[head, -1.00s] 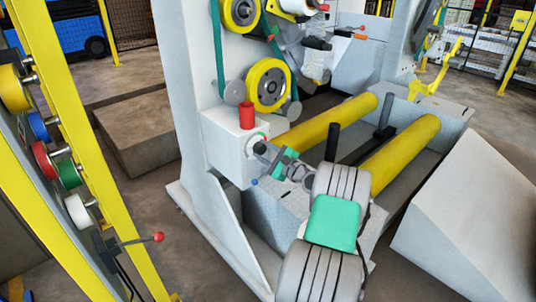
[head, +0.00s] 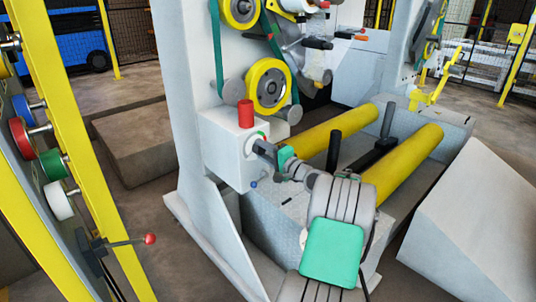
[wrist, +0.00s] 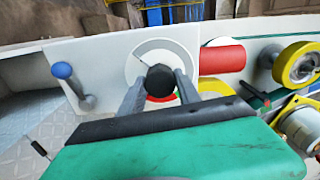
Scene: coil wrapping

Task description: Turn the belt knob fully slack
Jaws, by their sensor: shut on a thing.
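The belt knob (wrist: 160,82) is dark and round. It sits in front of a pale dial disc (wrist: 150,56) with a thin dark line on its upper part and a red arc low down. My gripper (wrist: 160,88) has one finger on each side of the knob and is shut on it. In the head view my gripper (head: 264,150) reaches the front of the pale box (head: 222,146). There a little red and green of the dial shows, and the knob is mostly hidden by the fingers.
A red cylinder (head: 245,114) stands on top of the box, and a small blue-ended crank (wrist: 72,84) is beside the dial. A yellow wheel (head: 269,86) with the green belt (head: 217,50) is above. Yellow rollers (head: 405,165) lie to the right.

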